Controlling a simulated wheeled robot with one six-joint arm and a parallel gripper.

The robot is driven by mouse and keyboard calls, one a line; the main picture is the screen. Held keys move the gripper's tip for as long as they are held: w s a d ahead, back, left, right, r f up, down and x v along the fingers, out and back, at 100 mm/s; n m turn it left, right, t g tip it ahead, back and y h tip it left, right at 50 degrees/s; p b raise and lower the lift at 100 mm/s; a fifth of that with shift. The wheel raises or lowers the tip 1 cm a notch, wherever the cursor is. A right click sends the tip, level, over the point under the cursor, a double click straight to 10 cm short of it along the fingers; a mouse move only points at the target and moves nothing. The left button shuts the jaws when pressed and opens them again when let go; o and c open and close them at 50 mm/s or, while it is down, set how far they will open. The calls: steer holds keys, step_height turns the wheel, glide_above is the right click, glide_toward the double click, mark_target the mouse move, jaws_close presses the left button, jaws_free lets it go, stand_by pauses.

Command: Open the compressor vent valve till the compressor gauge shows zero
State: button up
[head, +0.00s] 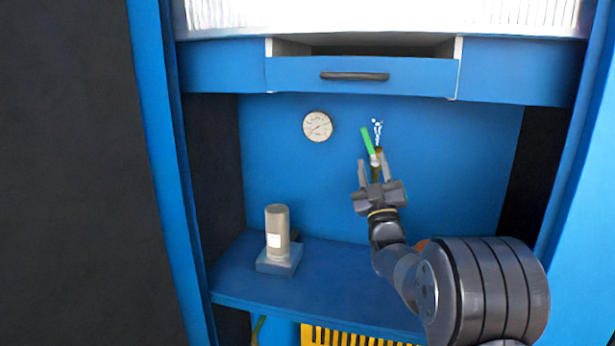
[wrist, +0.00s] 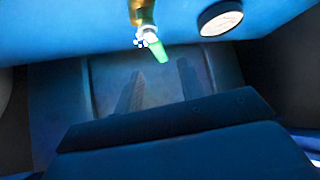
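The compressor gauge (head: 317,126) is a round white dial on the blue back panel. Its reddish needle seems to point to the lower left, but the figures are too small to read. To its right is the vent valve, with a brass body (wrist: 143,12) and a green lever (head: 368,140). The lever is tilted, its top leaning left in the head view. White flecks show beside the valve. My gripper (head: 373,157) is open, its two fingers apart just below the lever. In the wrist view the green lever (wrist: 155,50) lies beyond the fingertips; contact is unclear.
A grey cylinder (head: 277,230) on a square base stands on the blue shelf (head: 235,285) at left. Above is a drawer (head: 300,76) with a dark handle, slightly open. Side walls frame the bay. A yellow slotted part (head: 330,336) shows below the shelf.

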mark_target(367, 140)
steer(key=shift+x, duration=4)
steer(key=v, duration=1.1)
steer(key=x, duration=1)
steer(key=shift+w+r, duration=0.25)
steer(key=shift+w+r+n+p, duration=0.2)
steer(key=shift+r+n+p, duration=0.1)
steer(key=shift+p, duration=0.05)
steer(key=shift+a+f+n+g+y+p, duration=0.25)
steer(key=shift+n+y+p, duration=0.15)
steer(key=shift+n+y, duration=0.25)
steer(key=shift+a+f+n+g+y+p, duration=0.15)
steer(key=shift+n+g+y+p, duration=0.1)
steer(key=shift+n+y+p, duration=0.25)
